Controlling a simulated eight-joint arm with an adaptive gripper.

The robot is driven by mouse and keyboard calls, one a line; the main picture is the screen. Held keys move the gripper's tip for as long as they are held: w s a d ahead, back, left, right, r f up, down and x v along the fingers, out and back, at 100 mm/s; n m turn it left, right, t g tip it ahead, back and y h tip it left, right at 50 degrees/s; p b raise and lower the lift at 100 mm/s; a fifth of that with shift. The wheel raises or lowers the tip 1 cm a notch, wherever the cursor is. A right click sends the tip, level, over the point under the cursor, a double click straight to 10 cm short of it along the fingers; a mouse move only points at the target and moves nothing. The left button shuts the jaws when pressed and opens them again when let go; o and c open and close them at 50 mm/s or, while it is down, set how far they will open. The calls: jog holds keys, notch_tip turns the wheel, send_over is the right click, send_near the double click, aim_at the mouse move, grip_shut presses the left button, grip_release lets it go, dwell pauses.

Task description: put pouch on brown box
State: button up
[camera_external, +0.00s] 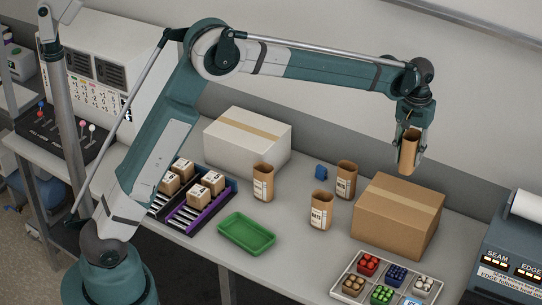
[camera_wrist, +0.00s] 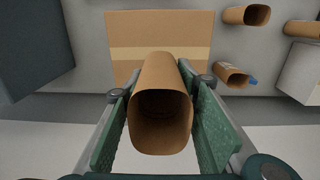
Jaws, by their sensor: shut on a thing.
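My gripper (camera_external: 411,137) is shut on a brown kraft pouch (camera_external: 408,156) and holds it upright in the air. In the wrist view the pouch (camera_wrist: 160,112) sits between the two green fingers, its open mouth towards the camera. The closed brown box (camera_external: 398,219) with a tan tape strip stands on the table at the right. The held pouch is above the box's back part; the box (camera_wrist: 130,30) shows beyond the pouch in the wrist view. The exact gap between pouch and box is hard to tell.
Other pouches stand on the table: one (camera_external: 263,182) by the white box (camera_external: 247,139), one (camera_external: 321,210) in front, one (camera_external: 346,180) behind. A blue item (camera_external: 321,173), green tray (camera_external: 246,234), compartment tray (camera_external: 345,292) and machine (camera_external: 510,265) are around.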

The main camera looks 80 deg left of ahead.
jog(key=shift+d+f, duration=0.2)
jog(key=shift+f, duration=0.95)
jog(key=shift+a+f, duration=0.1)
jog(key=shift+f, duration=0.05)
send_near(402, 200)
jog(key=shift+a+p, duration=0.1)
jog(key=shift+p, duration=0.2)
jog(key=shift+f, duration=1.8)
jog(key=shift+s+f, duration=0.1)
jog(key=shift+f, duration=0.1)
jog(key=o, duration=0.9)
